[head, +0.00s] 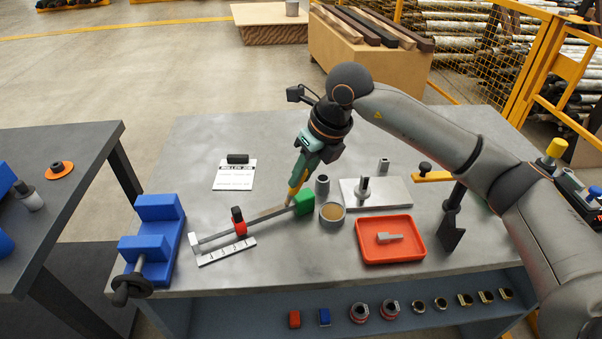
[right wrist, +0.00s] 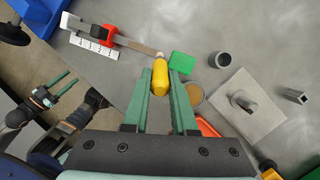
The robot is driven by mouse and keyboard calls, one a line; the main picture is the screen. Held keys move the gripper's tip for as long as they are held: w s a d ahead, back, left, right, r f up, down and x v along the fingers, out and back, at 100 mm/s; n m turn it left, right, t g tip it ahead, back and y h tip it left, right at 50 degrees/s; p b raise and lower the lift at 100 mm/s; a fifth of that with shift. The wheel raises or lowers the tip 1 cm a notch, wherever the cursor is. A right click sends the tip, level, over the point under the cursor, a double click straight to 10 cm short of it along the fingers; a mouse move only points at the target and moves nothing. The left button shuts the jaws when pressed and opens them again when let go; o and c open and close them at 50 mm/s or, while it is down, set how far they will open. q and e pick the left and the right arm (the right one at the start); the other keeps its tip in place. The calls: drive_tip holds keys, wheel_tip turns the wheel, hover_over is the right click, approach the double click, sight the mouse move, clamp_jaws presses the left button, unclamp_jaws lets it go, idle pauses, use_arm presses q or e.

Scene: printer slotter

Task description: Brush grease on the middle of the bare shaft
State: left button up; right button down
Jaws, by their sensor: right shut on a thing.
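My right gripper (head: 298,178) is shut on a brush with a yellow handle (right wrist: 160,78), which points down and away from the fingers. The brush tip (right wrist: 159,55) appears close to the right part of a long grey bar (head: 268,216), likely the shaft; I cannot tell whether they touch. The bar carries a red piece (head: 239,224) and ends at a green block (head: 304,202). A round tin (head: 332,213) with brownish content, probably grease, stands right of the green block. My left gripper (right wrist: 80,93) shows only in the right wrist view, with its green fingers apart.
A blue vise (head: 155,240) stands left. A grey cylinder (head: 322,185), a plate with an upright post (head: 390,192) and a red tray (head: 408,252) stand right.

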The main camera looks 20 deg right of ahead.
drive_tip(key=shift+r+p, duration=1.8)
drive_tip(key=shift+r, duration=1.15)
drive_tip(key=shift+r+p, duration=0.95)
drive_tip(key=shift+r, duration=0.6)
drive_tip(key=shift+f, duration=0.2)
drive_tip(key=shift+b+x, duration=0.85)
drive_tip(key=shift+x, duration=0.1)
drive_tip(key=shift+s+d, duration=0.1)
